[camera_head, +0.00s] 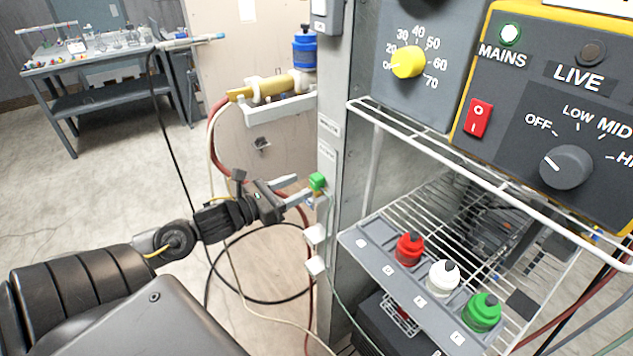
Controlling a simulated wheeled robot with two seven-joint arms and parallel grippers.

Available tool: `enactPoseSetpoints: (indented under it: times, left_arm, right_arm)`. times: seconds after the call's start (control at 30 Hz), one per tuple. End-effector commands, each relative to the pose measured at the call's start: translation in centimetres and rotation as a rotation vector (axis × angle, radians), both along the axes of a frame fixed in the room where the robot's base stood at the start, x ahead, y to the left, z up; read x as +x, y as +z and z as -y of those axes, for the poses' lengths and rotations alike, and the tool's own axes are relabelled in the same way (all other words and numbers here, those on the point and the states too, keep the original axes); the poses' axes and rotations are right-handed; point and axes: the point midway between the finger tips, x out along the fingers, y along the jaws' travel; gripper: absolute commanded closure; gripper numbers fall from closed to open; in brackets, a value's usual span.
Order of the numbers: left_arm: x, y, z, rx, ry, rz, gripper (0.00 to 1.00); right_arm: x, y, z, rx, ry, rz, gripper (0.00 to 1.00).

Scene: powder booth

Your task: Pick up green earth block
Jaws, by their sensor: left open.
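A small green block (317,181) sits on the side of the grey metal post, left of the wire shelf; I take it for the green earth block. My left gripper (304,187) is open, with its two fingers pointing right toward the block. The fingertips are very close to the block; I cannot tell whether they touch it or are on either side of it. My right gripper is not in view.
Two white blocks (315,234) sit lower on the post. A grey rack (372,254) holds red, white and green capped pots. A control panel (560,110) stands above the wire shelf (440,155). Cables hang behind my arm. A workbench (100,95) stands far left.

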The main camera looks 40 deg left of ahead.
Motion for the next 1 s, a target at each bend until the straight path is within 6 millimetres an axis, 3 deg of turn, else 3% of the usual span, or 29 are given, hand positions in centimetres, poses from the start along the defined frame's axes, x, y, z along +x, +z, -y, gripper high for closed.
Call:
enactPoseSetpoints:
  times: [0.27,0.47,0.63,0.93,1.0]
  left_arm:
    - [0.7,0.3,0.2,-0.001,0.001,0.001,0.49]
    - [3.1,1.1,0.8,-0.003,0.002,0.003,0.49]
    - [4.8,0.6,1.3,-0.002,0.001,0.000,0.49]
    - [5.2,0.3,1.5,-0.001,0.000,0.000,0.49]
    - [5.2,0.3,1.5,-0.001,0.000,0.000,0.56]
  right_arm:
    - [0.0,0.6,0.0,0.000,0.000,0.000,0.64]
    - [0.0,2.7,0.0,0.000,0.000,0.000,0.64]
    - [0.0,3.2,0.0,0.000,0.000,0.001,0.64]
    - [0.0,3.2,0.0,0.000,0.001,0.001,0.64]
    - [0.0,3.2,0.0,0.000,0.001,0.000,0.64]
